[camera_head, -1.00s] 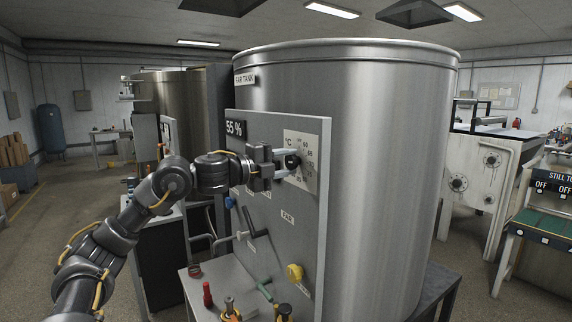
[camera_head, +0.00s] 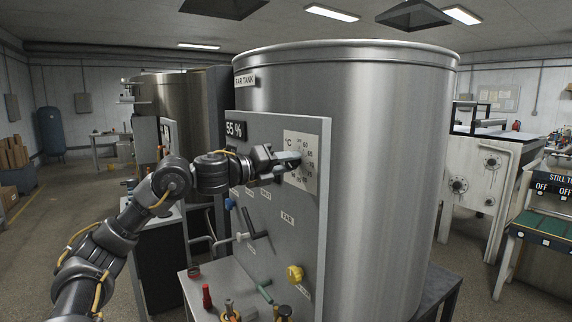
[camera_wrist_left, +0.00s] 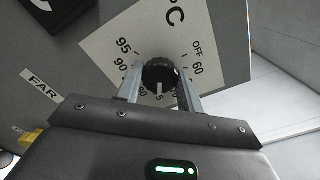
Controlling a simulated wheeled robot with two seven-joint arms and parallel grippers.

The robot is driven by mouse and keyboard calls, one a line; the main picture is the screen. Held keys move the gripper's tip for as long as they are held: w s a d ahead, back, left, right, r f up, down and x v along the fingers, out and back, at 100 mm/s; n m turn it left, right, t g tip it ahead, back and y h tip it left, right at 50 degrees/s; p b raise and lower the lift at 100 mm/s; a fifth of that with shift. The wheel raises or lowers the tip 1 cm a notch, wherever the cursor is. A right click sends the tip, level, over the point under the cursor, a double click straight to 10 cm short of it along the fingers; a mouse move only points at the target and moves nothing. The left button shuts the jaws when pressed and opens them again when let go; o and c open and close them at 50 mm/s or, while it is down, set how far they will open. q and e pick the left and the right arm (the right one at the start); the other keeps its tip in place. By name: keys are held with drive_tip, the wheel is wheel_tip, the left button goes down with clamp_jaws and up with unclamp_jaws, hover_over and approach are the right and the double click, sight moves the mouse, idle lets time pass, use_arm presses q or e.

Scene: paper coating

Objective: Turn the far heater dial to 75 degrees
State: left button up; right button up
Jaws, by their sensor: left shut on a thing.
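The heater dial (camera_wrist_left: 160,73) is a black ribbed knob on a white °C scale plate, which also shows in the head view (camera_head: 313,150). My left gripper (camera_wrist_left: 160,84) is shut on the dial, one finger on each side. In the head view my left gripper (camera_head: 297,158) reaches the plate and hides the dial. The dial's white mark points down in the wrist view, toward a partly covered number ending in 5, just beside 80. OFF, 60, 90 and 95 are readable around it. My right gripper is not in view.
The grey panel (camera_head: 270,200) stands before the large steel FAR TANK (camera_head: 385,150). Below the dial, a black lever (camera_head: 250,222) and a yellow knob (camera_head: 295,273) stick out. A bench with tools stands at the panel's foot.

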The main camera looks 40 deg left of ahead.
use_arm(q)
drive_tip(key=shift+f, duration=0.1)
idle(0.4)
drive_tip(key=o, duration=1)
drive_tip(key=shift+s, duration=0.1)
drive_tip(key=shift+s+a+f+b, duration=0.1)
drive_tip(key=shift+s+a+b, duration=0.05)
drive_tip(key=shift+s+b, duration=0.2)
drive_tip(key=b+v, duration=0.7)
drive_tip(key=v, duration=0.3)
drive_tip(key=shift+w, duration=0.1)
